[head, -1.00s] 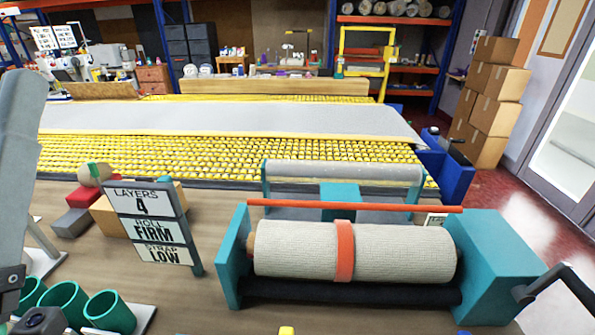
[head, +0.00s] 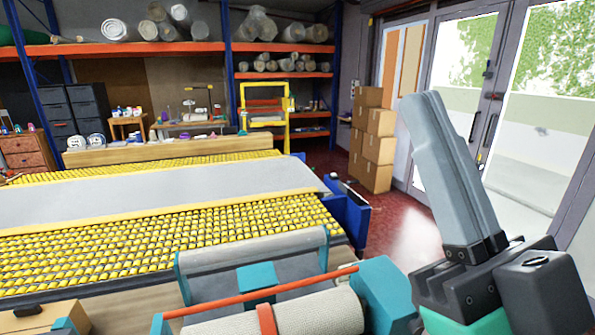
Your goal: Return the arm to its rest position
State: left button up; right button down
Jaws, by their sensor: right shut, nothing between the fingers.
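My right gripper (head: 424,108) stands at the right of the head view, its grey fingers pointing up and pressed together with nothing between them. It is raised in front of the glass doors, apart from the bench and the teal rolling stand (head: 385,293). The rolled cream rug (head: 325,312) lies in the stand with an orange strap (head: 266,319) around it; the lower part of both is cut off by the frame's bottom edge. My left gripper is not in view.
A roller table with yellow rollers (head: 190,232) carries a flat grey rug (head: 120,197) behind the stand. An orange bar (head: 300,287) crosses above the rolled rug. Stacked cardboard boxes (head: 372,140) stand by the doors (head: 455,70). Red floor (head: 375,230) is open between.

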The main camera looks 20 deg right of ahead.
notch_tip(320, 180, up, 36)
jog(key=w+m+g+p, duration=0.1)
jog(key=w+m+p, duration=0.1)
jog(key=p, duration=3.6)
jog(key=shift+a+r, duration=0.15)
